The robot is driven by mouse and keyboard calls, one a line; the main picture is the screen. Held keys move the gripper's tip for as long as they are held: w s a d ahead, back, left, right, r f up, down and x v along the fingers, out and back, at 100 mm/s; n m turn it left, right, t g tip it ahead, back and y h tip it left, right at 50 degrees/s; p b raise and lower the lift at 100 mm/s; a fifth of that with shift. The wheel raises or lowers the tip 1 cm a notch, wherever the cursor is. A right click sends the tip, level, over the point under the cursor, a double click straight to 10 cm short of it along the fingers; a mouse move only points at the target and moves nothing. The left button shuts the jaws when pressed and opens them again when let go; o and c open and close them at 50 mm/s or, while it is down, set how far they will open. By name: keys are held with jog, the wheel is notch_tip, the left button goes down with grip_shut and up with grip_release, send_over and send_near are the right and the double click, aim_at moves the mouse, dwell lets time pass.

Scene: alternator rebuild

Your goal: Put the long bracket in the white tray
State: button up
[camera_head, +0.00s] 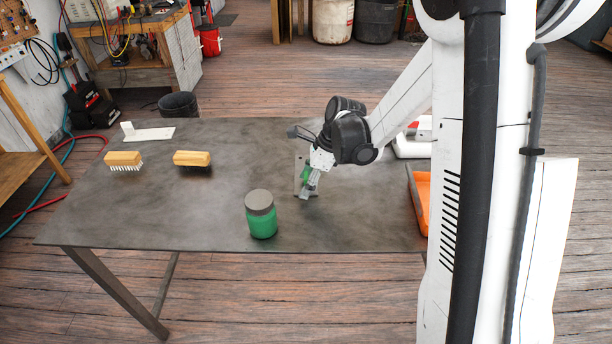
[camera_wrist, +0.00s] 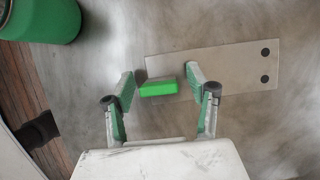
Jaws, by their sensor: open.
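A flat grey bracket (camera_wrist: 235,68) with two dark holes at its right end lies on the table in the wrist view; its other end reaches between my fingers. A bright green block-like piece (camera_wrist: 158,88) sits at that end; I cannot tell whether it is part of the bracket. My gripper (camera_wrist: 160,80) is open, one finger on each side of the green piece. In the head view my gripper (camera_head: 306,188) is low over the table and partly hides the bracket (camera_head: 298,168). A white tray (camera_head: 410,150) is at the right, partly behind my arm.
A white bracket with an upright end (camera_head: 150,133) lies at the back left. Two wooden brushes (camera_head: 123,158) (camera_head: 192,158) are on the left. A green jar (camera_head: 261,215) with a grey lid stands near the front. An orange tray (camera_head: 422,200) is at the right.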

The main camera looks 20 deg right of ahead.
jog(key=shift+c, duration=0.4)
grip_shut()
jog(key=shift+r, duration=0.1)
